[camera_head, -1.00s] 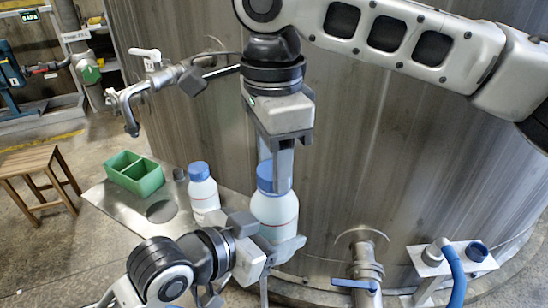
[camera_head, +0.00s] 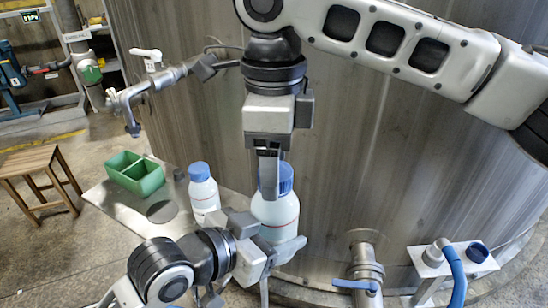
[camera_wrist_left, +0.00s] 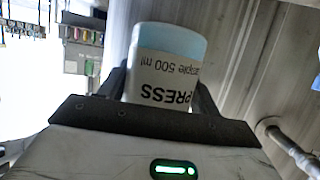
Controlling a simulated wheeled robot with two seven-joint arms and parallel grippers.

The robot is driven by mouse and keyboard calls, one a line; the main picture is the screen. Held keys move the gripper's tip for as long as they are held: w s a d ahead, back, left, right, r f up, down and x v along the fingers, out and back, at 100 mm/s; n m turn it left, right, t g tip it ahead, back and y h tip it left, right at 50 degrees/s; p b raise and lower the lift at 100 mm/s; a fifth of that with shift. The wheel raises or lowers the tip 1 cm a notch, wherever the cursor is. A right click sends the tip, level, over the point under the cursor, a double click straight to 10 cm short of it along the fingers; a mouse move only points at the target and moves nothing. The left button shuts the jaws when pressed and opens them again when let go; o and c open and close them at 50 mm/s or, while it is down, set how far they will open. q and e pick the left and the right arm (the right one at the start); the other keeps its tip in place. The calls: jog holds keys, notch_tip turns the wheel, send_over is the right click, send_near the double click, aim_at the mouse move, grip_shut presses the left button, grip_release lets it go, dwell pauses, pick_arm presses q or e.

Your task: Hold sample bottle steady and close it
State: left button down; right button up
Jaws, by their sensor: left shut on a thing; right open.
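The sample bottle (camera_head: 275,218) is a large white bottle with a blue cap (camera_head: 286,178) on its top. It stands upright. My left gripper (camera_head: 272,250) is shut on its lower body. In the left wrist view, the bottle (camera_wrist_left: 163,72) sits between the two dark fingers (camera_wrist_left: 160,88), with upside-down label print facing the camera. My right gripper (camera_head: 269,178) points down from above at the cap. One finger lies in front of the cap and hides part of it; whether the fingers touch the cap cannot be told.
A smaller white bottle with a blue cap (camera_head: 203,190) stands just left on a metal shelf (camera_head: 115,205). A green tray (camera_head: 135,172) is on that shelf. The big steel tank (camera_head: 400,160) rises behind. A blue-handled valve (camera_head: 362,270) and a bracket with a blue hose (camera_head: 452,258) are at right.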

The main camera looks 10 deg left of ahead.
jog(key=shift+r, duration=2.25)
jog(key=shift+c, duration=0.3)
